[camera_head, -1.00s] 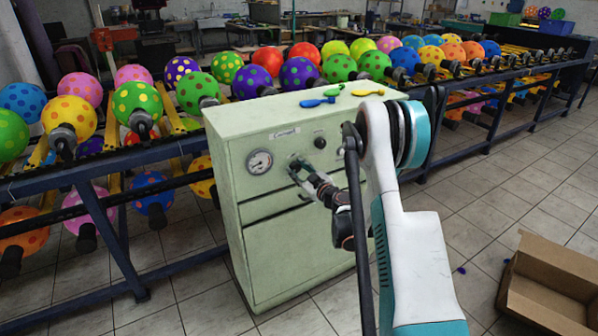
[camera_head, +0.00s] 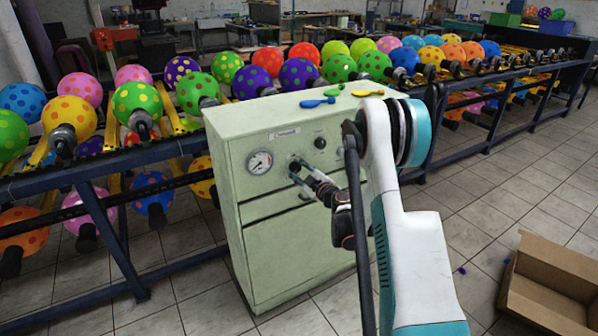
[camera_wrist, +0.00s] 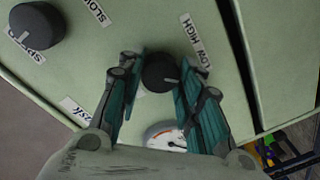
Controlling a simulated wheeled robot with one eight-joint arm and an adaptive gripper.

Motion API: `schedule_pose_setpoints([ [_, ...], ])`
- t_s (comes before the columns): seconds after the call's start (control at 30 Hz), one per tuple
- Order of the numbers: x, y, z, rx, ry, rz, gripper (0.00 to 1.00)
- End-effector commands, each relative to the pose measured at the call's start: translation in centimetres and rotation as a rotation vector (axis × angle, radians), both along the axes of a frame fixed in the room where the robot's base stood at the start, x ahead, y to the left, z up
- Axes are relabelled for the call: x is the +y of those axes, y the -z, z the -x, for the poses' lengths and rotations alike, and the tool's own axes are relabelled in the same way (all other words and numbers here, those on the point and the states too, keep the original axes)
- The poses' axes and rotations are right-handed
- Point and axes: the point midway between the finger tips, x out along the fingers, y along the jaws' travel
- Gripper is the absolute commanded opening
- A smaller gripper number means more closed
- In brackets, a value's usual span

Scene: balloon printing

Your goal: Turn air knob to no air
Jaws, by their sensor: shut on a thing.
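The pale green machine cabinet (camera_head: 290,220) stands in the middle of the head view. A black knob (camera_wrist: 160,72) on its front panel sits between the fingers of my gripper (camera_wrist: 157,85) in the wrist view. The gripper is shut on this knob, near a "LOW HIGH" label (camera_wrist: 195,45). In the head view my gripper (camera_head: 297,172) reaches the panel just right of the round pressure gauge (camera_head: 260,161), and the fingers partly hide the held knob.
A second black knob (camera_wrist: 37,26), labelled "SPEED", is on the same panel, apart from my gripper; it also shows in the head view (camera_head: 320,143). Flat balloons (camera_head: 318,102) lie on the cabinet top. Racks of dotted balloons stand behind. A cardboard box (camera_head: 548,285) is on the floor at right.

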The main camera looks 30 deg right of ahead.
Motion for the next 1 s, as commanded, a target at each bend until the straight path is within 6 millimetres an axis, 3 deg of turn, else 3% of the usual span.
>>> schedule_pose_setpoints([
  [0.1,0.0,0.1,0.0,0.001,-0.001,0.002,0.09],
  [0.13,0.0,0.1,0.0,0.001,-0.001,0.002,0.35],
  [0.2,0.0,0.0,0.0,0.001,-0.001,0.001,0.51],
  [0.23,0.0,0.0,0.0,0.001,-0.001,0.001,0.54],
  [0.63,-0.1,0.0,0.5,0.001,0.001,-0.001,0.54],
  [1.0,-0.5,-0.2,5.9,0.001,0.001,0.0,0.54],
])
